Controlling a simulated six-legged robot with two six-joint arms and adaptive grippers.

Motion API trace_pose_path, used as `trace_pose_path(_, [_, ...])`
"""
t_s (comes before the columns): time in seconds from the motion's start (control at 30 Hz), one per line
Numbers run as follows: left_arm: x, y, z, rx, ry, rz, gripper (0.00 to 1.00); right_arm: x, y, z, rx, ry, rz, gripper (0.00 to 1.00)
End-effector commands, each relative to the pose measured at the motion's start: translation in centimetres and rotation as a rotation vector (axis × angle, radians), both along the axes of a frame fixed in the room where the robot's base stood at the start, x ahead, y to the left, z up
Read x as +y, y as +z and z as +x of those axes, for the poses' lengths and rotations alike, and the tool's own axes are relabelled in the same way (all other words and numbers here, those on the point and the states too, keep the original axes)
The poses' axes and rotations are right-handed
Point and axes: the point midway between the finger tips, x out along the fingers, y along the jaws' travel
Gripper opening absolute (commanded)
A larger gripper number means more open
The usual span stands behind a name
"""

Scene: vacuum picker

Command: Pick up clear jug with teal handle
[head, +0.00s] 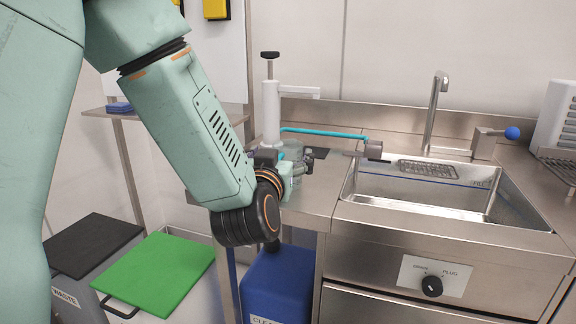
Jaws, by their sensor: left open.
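A clear jug (295,150) stands on the steel counter left of the sink, mostly hidden behind my left wrist. I cannot make out its teal handle clearly. My left arm comes down from the upper left, and my left gripper (300,162) is right at the jug in the picture. Its jaws are open, but its fingers are small and partly hidden. I cannot tell whether they touch the jug. My right gripper is not in view.
A white pump dispenser (271,112) stands behind the jug. A thin teal rod (325,132) runs toward the sink (425,207) with its faucet (434,110). A blue container (278,280) is below the counter. Green-lidded (160,272) and dark-lidded (92,243) bins stand left.

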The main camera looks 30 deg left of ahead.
Motion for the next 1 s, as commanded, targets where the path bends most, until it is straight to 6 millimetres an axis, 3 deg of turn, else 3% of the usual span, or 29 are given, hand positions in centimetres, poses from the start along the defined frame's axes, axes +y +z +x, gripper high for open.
trace_pose_path(0.4, [2.0,-0.6,5.1,0.000,-0.002,-0.001,0.90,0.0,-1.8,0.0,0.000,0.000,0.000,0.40])
trace_pose_path(0.73, [2.3,-0.4,6.1,0.001,-0.005,0.000,0.90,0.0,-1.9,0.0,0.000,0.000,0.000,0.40])
trace_pose_path(1.0, [2.3,-0.4,6.0,0.001,-0.005,0.000,0.69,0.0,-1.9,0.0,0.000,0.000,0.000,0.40])
